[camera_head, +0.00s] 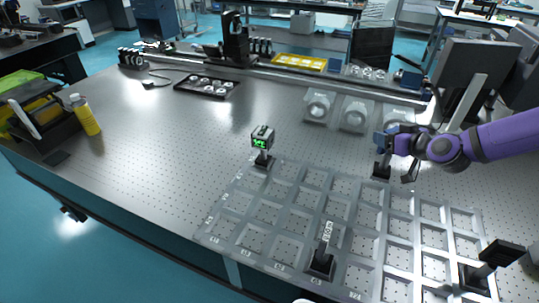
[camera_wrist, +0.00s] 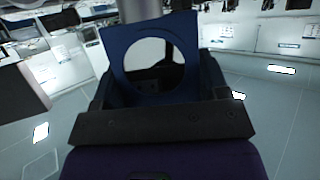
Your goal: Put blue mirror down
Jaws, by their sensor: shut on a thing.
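In the wrist view the blue mirror (camera_wrist: 118,62) appears as a square blue plate with a large round opening, between the fingers. My gripper (camera_head: 386,146) is shut on it, coming from the right. The black base shows at the grid's back edge; I cannot tell whether it touches the surface.
A black post mount (camera_head: 321,259) stands at the front, another (camera_head: 485,271) at the front right. Several grey mounts (camera_head: 354,116) stand behind. The table's left middle is clear.

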